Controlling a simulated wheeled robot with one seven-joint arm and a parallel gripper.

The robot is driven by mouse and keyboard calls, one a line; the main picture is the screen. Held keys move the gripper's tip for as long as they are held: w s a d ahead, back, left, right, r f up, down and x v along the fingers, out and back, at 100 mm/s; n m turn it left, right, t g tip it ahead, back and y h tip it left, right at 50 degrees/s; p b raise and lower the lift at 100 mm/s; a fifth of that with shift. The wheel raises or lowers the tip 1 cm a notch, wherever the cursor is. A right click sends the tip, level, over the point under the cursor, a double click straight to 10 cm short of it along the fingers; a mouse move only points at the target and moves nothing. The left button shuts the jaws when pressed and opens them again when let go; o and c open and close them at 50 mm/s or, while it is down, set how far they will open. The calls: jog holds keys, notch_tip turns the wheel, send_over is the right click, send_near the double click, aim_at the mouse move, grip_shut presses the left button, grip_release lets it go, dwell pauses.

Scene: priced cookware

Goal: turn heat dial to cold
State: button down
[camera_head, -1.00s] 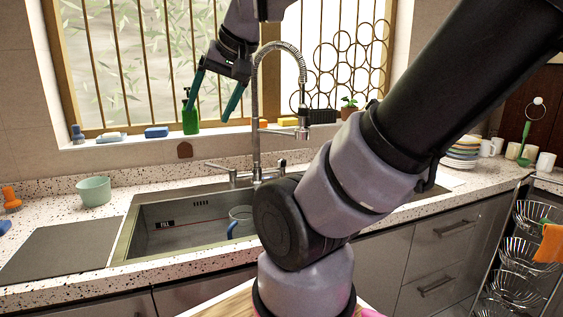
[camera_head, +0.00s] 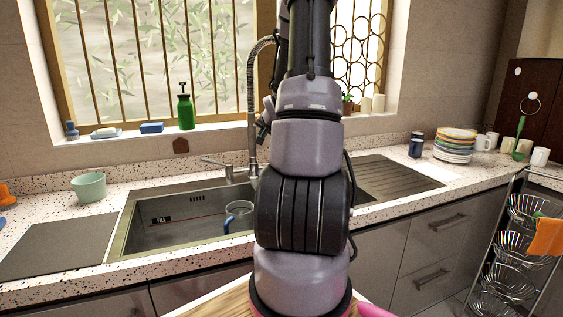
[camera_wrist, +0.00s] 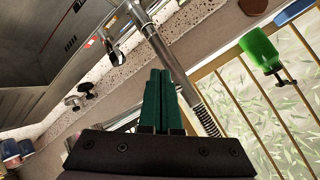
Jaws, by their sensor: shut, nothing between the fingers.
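My gripper (camera_wrist: 160,75) shows in the wrist view with its two green fingers together and nothing between them. It points towards the tap and counter, and the metal tap hose (camera_wrist: 190,88) runs close beside the fingers on the right. In the head view my arm hides most of the gripper. The tap (camera_head: 252,110) rises behind the sink, with a lever (camera_head: 216,163) on its left. Two small dark knobs (camera_wrist: 78,97) show at the counter in the wrist view. I cannot tell which part is the heat dial or how it is set.
The sink (camera_head: 185,235) holds a bluish mug (camera_head: 239,214). A green soap bottle (camera_head: 186,110) stands on the window sill, also in the wrist view (camera_wrist: 262,52). Plates (camera_head: 454,146) and a blue jar (camera_head: 416,146) stand right of the sink. The left counter has a green bowl (camera_head: 89,186).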

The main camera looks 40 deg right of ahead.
jog(key=s+d+f+m+t+h, duration=0.1)
jog(key=s+d+f+m+t, duration=0.2)
jog(key=d+f+m, duration=0.35)
jog(key=s+d+f+m+t+h, duration=0.1)
jog(key=s+d+f+m+t, duration=0.2)
jog(key=d+f, duration=0.55)
jog(key=w, duration=1.3)
jog(key=shift+w+f+t, duration=0.2)
jog(key=shift+w+t, duration=0.1)
jog(key=shift+t, duration=0.1)
jog(key=shift+w+a+m+g+h, duration=0.1)
jog(key=shift+a+m+g+h, duration=0.35)
jog(key=shift+h, duration=0.35)
jog(key=shift+w+a+m+g+h, duration=0.1)
jog(key=shift+m+g+h, duration=0.15)
jog(key=shift+m+h, duration=0.4)
jog(key=shift+w+a+m+g+h, duration=0.4)
jog(key=shift+w+a+h, duration=0.45)
jog(key=shift+w+a, duration=0.25)
jog(key=shift+w, duration=0.15)
